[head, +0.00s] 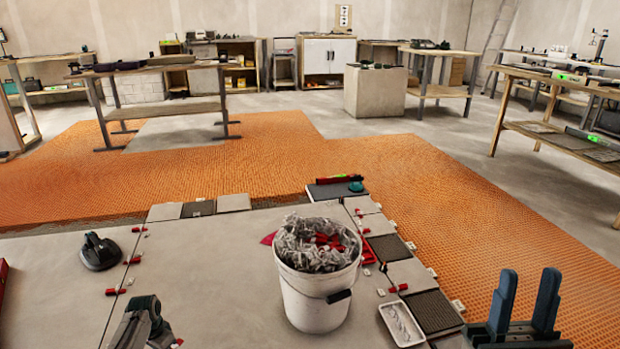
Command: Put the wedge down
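My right gripper (528,288) is at the bottom right, its two blue fingers upright and apart, with nothing visible between them. A dark part of my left arm or gripper (143,320) shows at the bottom left; its fingers cannot be made out. Several red wedges sit along the tile joints, such as one at the left (115,292) and one right of the bucket (398,288). A white bucket (317,304) stands on the large grey tiles, full of grey clips and some red pieces. No wedge shows in either gripper.
A black suction cup (101,252) stands on the left tile. A white tray (401,324) lies between bucket and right gripper. A dark board with a red level (338,186) lies behind the bucket. Orange matting (420,175) surrounds the tiles; workbenches stand beyond.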

